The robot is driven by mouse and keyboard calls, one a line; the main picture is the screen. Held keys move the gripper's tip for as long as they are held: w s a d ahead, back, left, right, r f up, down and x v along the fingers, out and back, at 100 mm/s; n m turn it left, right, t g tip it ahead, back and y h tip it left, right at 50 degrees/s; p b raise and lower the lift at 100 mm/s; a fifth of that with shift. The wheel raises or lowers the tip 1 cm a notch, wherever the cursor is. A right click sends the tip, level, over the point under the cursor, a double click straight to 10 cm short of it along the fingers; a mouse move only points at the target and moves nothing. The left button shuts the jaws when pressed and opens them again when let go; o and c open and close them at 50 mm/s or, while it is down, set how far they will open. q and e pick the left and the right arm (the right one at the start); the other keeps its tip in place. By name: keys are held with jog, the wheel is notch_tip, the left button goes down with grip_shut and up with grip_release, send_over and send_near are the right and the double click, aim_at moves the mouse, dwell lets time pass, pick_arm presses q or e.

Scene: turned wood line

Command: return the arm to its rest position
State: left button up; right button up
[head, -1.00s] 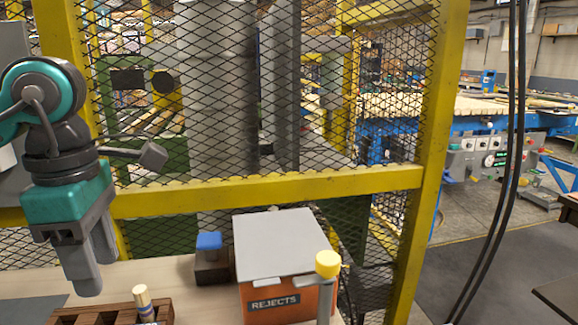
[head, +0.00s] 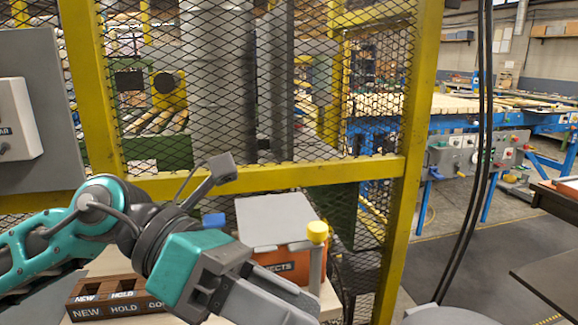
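My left arm reaches in from the left, low across the picture. Its gripper (head: 300,308) points to the lower right, in front of the orange rejects box. The fingers overlap from this angle and run near the bottom edge, so I cannot tell whether they are open or shut. I see nothing held between them. My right gripper is not in view.
The orange rejects box (head: 290,260) has a grey lid (head: 275,220). A yellow-topped post (head: 317,235) stands by it. A blue-topped block (head: 213,220) is partly hidden. A wooden rack (head: 90,305) labelled NEW and HOLD sits left. A yellow-framed mesh fence (head: 300,178) stands behind.

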pick_arm(q)
jog(key=w+r+n+t+h, duration=0.5)
jog(key=r+n+t+h, duration=0.4)
jog(key=n, duration=0.4)
jog(key=w+a+f+n+t+y, duration=0.35)
jog(key=w+n+t, duration=0.25)
jog(key=n+t, duration=0.7)
jog(key=w+a+f+n+t+y, duration=0.1)
jog(key=w+a+f+n+y, duration=0.3)
jog(key=a+f+n+y, duration=0.75)
jog(key=s+a+f+n+g+y, duration=0.2)
jog(key=s+f+n+g+y, duration=0.2)
jog(key=f+n+y, duration=0.5)
jog(key=s+a+f+n+g+h, duration=0.25)
jog(key=s+f+g, duration=0.85)
jog(key=s+f, duration=0.65)
jog(key=w+d+f+t+h+p, duration=0.1)
jog(key=w+d+f+t+p, duration=0.1)
jog(key=w+f+t, duration=0.4)
jog(key=shift+w+f+t, duration=0.35)
jog(key=shift+w+t, duration=0.1)
jog(key=shift+t, duration=0.25)
